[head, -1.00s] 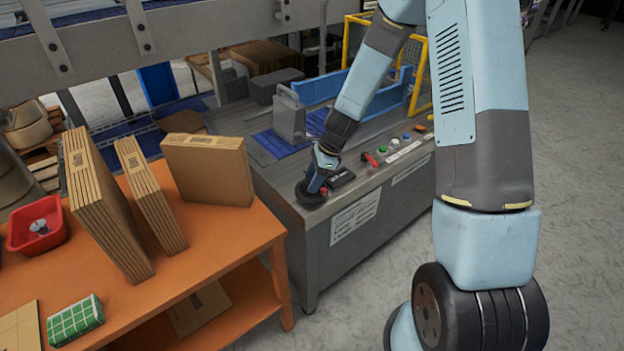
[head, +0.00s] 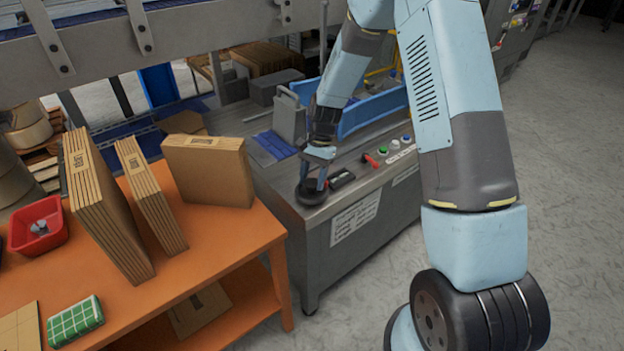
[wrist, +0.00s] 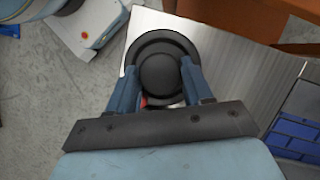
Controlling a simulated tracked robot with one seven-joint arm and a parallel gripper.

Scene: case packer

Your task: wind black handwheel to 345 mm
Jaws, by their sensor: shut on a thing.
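The black handwheel (head: 311,194) lies flat at the near left corner of the grey machine top. It also shows from above in the wrist view (wrist: 163,44), with a round domed hub in its middle. My gripper (head: 316,180) reaches down onto it, and in the wrist view its two blue fingers (wrist: 160,80) sit on either side of the hub, shut on the handwheel. A small black readout (head: 341,178) sits just right of the wheel; its figures are too small to read. A bit of red shows beside the left finger in the wrist view.
A red lever (head: 370,160) and several coloured buttons (head: 383,151) line the machine's front edge to the right. An orange table (head: 225,262) with cardboard stacks (head: 207,170) and a red bin (head: 37,227) stands close on the left.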

